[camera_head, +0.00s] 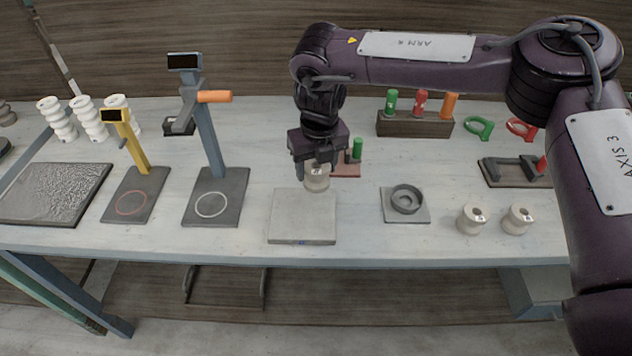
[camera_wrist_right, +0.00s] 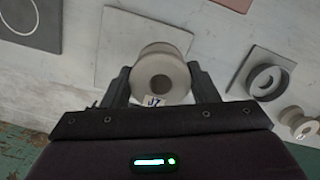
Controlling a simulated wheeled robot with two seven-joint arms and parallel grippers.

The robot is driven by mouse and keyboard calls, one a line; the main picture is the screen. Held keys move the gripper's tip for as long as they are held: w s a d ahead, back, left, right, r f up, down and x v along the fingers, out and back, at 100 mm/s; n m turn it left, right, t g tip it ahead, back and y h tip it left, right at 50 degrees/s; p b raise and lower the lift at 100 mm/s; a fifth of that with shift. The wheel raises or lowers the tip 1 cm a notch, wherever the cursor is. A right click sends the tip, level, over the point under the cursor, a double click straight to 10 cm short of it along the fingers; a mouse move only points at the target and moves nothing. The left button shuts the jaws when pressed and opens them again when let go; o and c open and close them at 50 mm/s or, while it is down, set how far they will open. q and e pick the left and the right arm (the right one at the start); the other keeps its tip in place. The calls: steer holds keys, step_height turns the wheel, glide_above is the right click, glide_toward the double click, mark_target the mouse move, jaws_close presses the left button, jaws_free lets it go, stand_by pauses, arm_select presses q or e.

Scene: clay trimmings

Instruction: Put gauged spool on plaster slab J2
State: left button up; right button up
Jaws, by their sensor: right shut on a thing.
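My right gripper (camera_head: 317,170) is shut on a pale, cream spool (camera_head: 317,182), with one finger on each side of it. The spool also shows between the fingers in the right wrist view (camera_wrist_right: 160,75), with a small dark-lettered label too small to read surely. A square pale grey plaster slab (camera_head: 302,220) lies near the table's front edge. The held spool shows at the slab's back edge in the head view. In the right wrist view the slab (camera_wrist_right: 117,35) shows behind the spool. The gap between them is hard to judge. My left gripper is not in view.
Right of the slab is a grey plate with a dark ring (camera_head: 407,200), then two more labelled spools (camera_head: 471,219). To its left stand a blue-grey gauge stand (camera_head: 208,135) and a yellow one (camera_head: 133,145). A wooden rack (camera_head: 415,124) stands behind.

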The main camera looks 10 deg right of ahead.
step_height(320, 180, down, 5)
steer(key=shift+p, duration=0.45)
steer(key=shift+f, duration=0.5)
steer(key=o, duration=1.2)
steer(key=shift+f, duration=0.15)
steer(key=shift+c, duration=0.2)
